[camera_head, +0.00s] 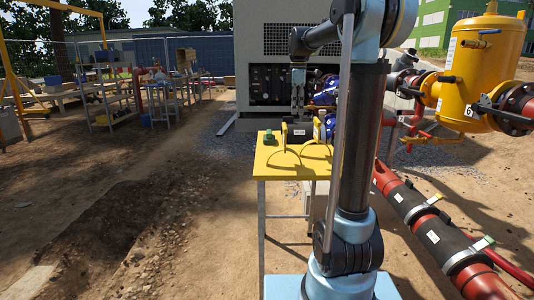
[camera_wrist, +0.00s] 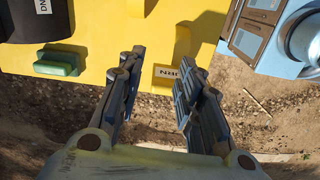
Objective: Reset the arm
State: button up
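My arm rises at the right of the head view and bends over at the top. My gripper (camera_head: 298,108) hangs from it, pointing down above the yellow table (camera_head: 262,168). In the wrist view, the two dark fingers of my gripper (camera_wrist: 158,75) stand apart with nothing between them.
A green block (camera_head: 269,137) sits on the table, also seen in the wrist view (camera_wrist: 57,63). A dark part (camera_wrist: 35,25) lies beside it. A yellow tank (camera_head: 480,65) and red pipes (camera_head: 432,235) stand right. A grey chiller (camera_head: 270,75) stands behind. Open dirt lies left.

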jog(key=s+d+f+m, duration=0.1)
jog(key=s+f+m, duration=0.1)
jog(key=s, duration=0.4)
jog(key=s+d+f+m, duration=0.2)
jog(key=s, duration=0.4)
jog(key=s+d+f+m+t, duration=0.1)
jog(key=s+f+m, duration=0.5)
jog(key=s+f, duration=0.6)
jog(key=s+d+f+m+t, duration=0.1)
jog(key=s+d+f+m, duration=0.1)
jog(key=s+f+m, duration=0.5)
jog(key=s+f, duration=0.5)
jog(key=s, duration=0.1)
jog(key=shift+s+d, duration=0.3)
jog(key=shift+s, duration=0.05)
jog(key=shift+f, duration=0.1)
jog(key=shift+w+f, duration=0.2)
jog(key=shift+w, duration=0.25)
